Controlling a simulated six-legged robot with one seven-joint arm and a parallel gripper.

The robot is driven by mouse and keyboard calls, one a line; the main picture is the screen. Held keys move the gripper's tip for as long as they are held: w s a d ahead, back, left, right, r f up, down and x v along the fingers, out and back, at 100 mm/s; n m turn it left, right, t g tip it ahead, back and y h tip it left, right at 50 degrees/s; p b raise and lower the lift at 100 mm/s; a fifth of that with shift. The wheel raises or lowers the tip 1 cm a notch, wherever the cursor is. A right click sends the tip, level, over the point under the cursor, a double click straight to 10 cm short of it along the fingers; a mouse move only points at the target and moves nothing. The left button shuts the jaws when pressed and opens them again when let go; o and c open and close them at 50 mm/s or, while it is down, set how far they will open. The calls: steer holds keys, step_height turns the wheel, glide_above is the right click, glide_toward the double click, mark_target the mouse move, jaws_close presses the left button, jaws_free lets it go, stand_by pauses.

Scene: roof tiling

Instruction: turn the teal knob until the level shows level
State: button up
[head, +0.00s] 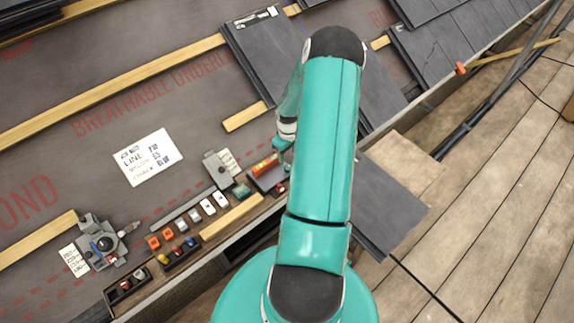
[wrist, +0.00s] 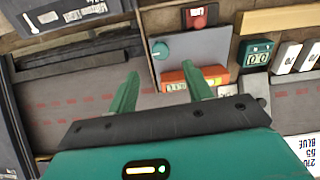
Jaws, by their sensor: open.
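The teal knob (wrist: 160,50) sits on a grey plate (wrist: 205,45) in the wrist view, with a pale mark on its face. An orange level (wrist: 211,74) with a yellow-green vial lies beside it on the plate; the bubble is too small to read. The level also shows in the head view (head: 262,166). My gripper (wrist: 162,72) is open, its two teal fingers apart and pointing toward the plate, with the knob between their lines and nothing held. In the head view my gripper (head: 283,158) is at the level's right end, and the knob is hidden there.
A teal counter box (wrist: 257,52) stands beside the plate, with white numbered tags (wrist: 286,57) further right. Dark slates (head: 265,60) and wooden battens (head: 110,93) lie on the roof around.

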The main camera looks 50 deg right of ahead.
mark_target(288, 167)
step_height(288, 167, down, 8)
steer(key=shift+r, duration=0.2)
steer(key=c, duration=1)
